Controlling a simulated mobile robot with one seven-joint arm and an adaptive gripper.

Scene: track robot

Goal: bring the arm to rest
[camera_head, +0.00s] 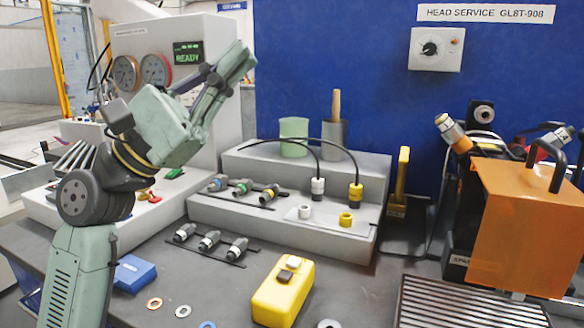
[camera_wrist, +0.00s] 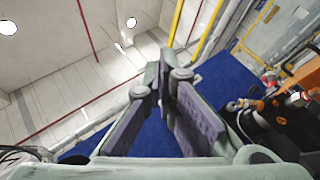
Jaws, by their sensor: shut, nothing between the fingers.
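My gripper (camera_head: 240,64) is raised above the workbench at the left of the head view, in front of the grey gauge cabinet. It points up and to the right. Its fingers are shut with nothing between them. In the wrist view the two fingers (camera_wrist: 165,82) tilt toward each other, with the ceiling, the wall and the blue panel beyond. My arm rises from the lower left and bends at the wrist. No object touches the gripper.
The gauge cabinet (camera_head: 150,38) stands behind my arm. A grey stepped stand (camera_head: 230,213) holds connectors and cables. A yellow box (camera_head: 272,300) and a blue box (camera_head: 134,273) lie in front. An orange guard (camera_head: 525,225) stands at right. Air above the middle bench is clear.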

